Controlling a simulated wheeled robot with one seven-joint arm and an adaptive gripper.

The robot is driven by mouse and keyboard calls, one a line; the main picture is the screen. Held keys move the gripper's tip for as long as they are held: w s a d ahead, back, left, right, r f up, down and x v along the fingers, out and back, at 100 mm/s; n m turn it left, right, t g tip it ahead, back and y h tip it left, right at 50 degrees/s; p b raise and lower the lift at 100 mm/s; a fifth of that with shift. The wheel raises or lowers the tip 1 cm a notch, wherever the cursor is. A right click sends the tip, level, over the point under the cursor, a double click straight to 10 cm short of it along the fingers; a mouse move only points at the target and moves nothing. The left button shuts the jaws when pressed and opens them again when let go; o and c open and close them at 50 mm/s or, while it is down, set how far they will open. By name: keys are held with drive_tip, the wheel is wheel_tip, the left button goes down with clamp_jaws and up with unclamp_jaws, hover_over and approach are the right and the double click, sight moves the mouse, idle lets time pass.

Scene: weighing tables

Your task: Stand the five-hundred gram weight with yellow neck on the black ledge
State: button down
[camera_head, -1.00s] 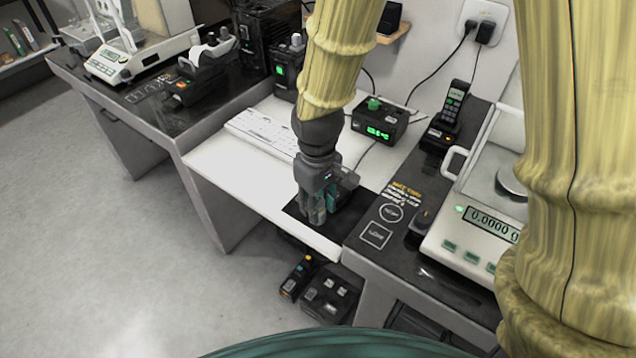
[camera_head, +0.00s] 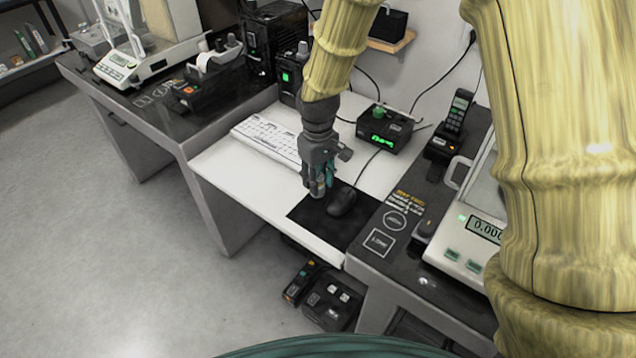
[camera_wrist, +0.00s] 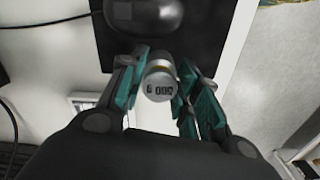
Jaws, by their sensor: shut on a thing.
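My gripper (camera_head: 324,186) is over the white desk, by the left back part of the black mouse mat (camera_head: 310,226). Its teal-lined fingers are shut on a small metal weight (camera_wrist: 160,88). In the wrist view the weight's pale round end faces the camera, with dark digits that look like 500. In the head view the weight is a small pale piece at the fingertips. I cannot tell for certain which surface is the black ledge.
A black mouse (camera_head: 342,202) lies on the mat, right of my gripper. A white keyboard (camera_head: 268,142) lies to the left and a green-lit black box (camera_head: 385,130) behind. The dark right bench (camera_head: 400,215) carries a balance (camera_head: 470,245) and a handset (camera_head: 455,112).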

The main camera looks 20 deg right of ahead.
drive_tip(key=shift+f, duration=1.05)
drive_tip(key=shift+f, duration=0.15)
drive_tip(key=c, duration=1)
unclamp_jaws()
drive_tip(key=shift+c, duration=0.2)
